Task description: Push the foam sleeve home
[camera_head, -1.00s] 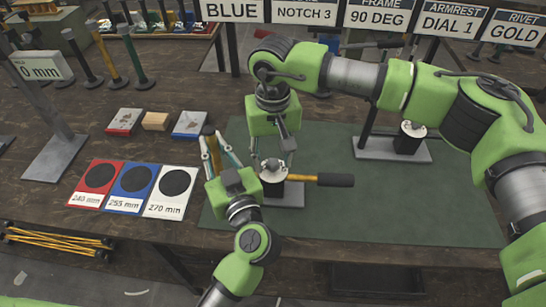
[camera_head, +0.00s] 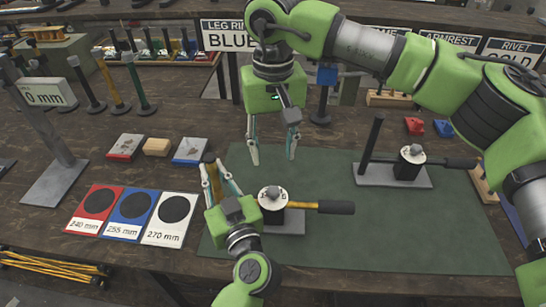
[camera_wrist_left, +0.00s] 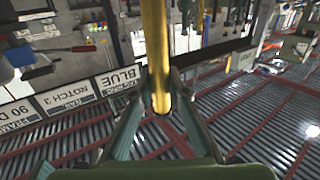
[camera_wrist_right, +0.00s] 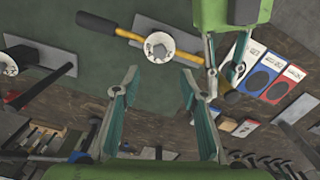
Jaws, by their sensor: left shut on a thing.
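A black sleeve (camera_head: 336,207), which looks like the foam sleeve, sits on the right end of a yellow bar (camera_head: 303,205). The bar passes by the white-topped near press (camera_head: 272,197) on the green mat. In the right wrist view the sleeve (camera_wrist_right: 95,20) shows at upper left. My left gripper (camera_head: 220,180) is shut on a yellow tube, seen between its fingers in the left wrist view (camera_wrist_left: 157,60).
A second press (camera_head: 411,160) stands on the mat (camera_head: 390,235) at the right. Red, blue and white cards (camera_head: 135,208) lie left of my left gripper. Small blocks (camera_head: 156,146) lie behind them, near several upright posts (camera_head: 135,85). The mat's front right is clear.

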